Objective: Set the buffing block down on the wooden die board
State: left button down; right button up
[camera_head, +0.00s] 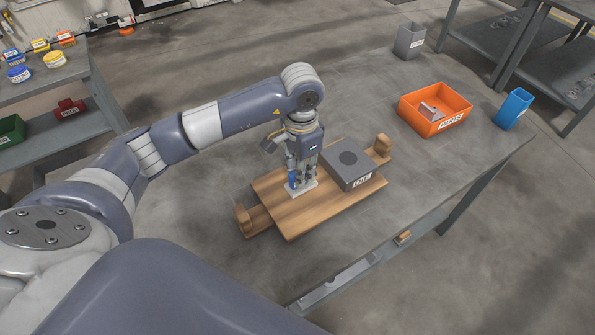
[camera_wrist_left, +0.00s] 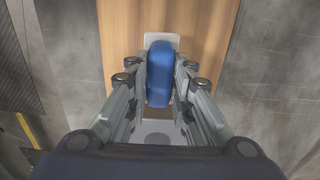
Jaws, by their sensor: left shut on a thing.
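The buffing block shows as a rounded blue body (camera_wrist_left: 159,72) between the fingers in the left wrist view, and as a small blue patch (camera_head: 292,179) in the head view. A pale flat pad (camera_head: 304,190) shows under it; I cannot tell whether it is part of the block. My left gripper (camera_head: 300,183) points down and is shut on the block over the left part of the wooden die board (camera_head: 291,220). The block is at or just above the board; contact is not clear. My right gripper is not in view.
The grey DIE block (camera_head: 346,165) stands on the board, right of my left gripper. The board has raised wooden handles at its ends. An orange PARTS bin (camera_head: 435,109), a blue cup (camera_head: 514,109) and a grey container (camera_head: 409,41) stand farther right. Bare tabletop surrounds the board.

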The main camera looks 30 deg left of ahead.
pick_arm(q)
jog(key=shift+s+a+f, duration=0.15)
jog(key=shift+s+a, duration=0.05)
jog(key=shift+a, duration=0.25)
notch_tip(320, 180, down, 3)
jog(key=shift+w+r+p, duration=0.1)
jog(key=shift+p, duration=0.8)
jog(key=shift+f, duration=0.2)
jog(key=shift+f+b, duration=0.2)
jog(key=shift+b, duration=0.15)
jog(key=c, duration=1.5)
grip_release()
jog(key=shift+o, duration=0.4)
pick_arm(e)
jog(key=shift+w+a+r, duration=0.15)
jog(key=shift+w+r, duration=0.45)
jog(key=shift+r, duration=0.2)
pick_arm(q)
jog(key=shift+r, duration=0.1)
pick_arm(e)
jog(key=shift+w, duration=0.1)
